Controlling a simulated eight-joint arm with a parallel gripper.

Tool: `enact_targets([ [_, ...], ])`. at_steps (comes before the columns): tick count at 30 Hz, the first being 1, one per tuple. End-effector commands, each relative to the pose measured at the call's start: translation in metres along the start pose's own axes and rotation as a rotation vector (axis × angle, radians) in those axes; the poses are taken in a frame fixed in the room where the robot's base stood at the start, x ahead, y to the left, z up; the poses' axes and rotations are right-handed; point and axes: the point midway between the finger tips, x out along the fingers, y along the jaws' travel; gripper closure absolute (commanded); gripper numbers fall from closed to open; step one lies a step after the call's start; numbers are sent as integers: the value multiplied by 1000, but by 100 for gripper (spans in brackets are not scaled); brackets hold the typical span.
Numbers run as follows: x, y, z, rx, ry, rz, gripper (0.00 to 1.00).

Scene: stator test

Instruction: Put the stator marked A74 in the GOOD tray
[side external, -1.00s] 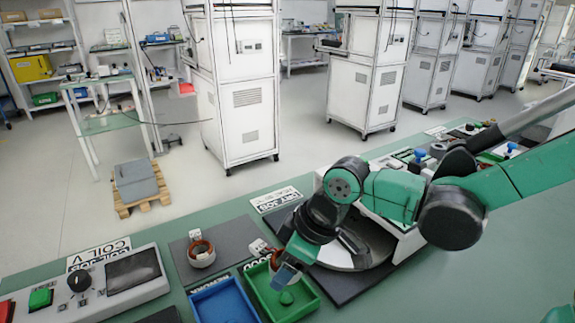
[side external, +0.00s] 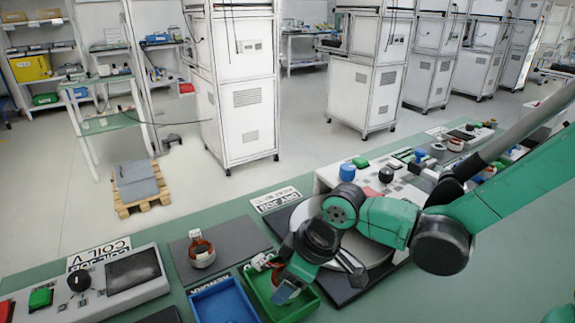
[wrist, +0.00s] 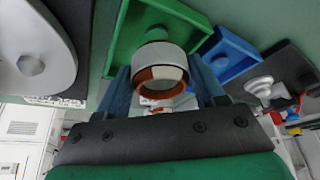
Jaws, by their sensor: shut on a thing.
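My gripper (side external: 286,290) is shut on a stator (wrist: 160,68), a pale ring with a copper-brown winding, held between its two blue fingers. In the side view this stator (side external: 276,273) is partly hidden by the gripper, and a white tag (side external: 261,260) shows beside it. The gripper and stator are over the green tray (side external: 309,308); I cannot tell if the stator touches its floor. The green tray (wrist: 121,38) also shows behind the stator in the wrist view. No marking on the held stator is readable.
A blue tray (side external: 223,302) is just left of the green one. Another tagged stator (side external: 202,256) stands on a dark mat (side external: 235,236) behind it. A control box (side external: 137,283) is at the left. A round machine plate (side external: 367,250) is close to the right of my gripper.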

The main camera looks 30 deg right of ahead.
Motion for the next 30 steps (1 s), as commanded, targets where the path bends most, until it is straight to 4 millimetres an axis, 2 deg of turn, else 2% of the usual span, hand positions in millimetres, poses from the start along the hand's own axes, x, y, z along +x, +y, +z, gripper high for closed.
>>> enact_targets([
  [21, 18, 0, 7, 0, 0, 0, 100],
  [30, 19, 0, 8, 0, 0, 0, 100],
])
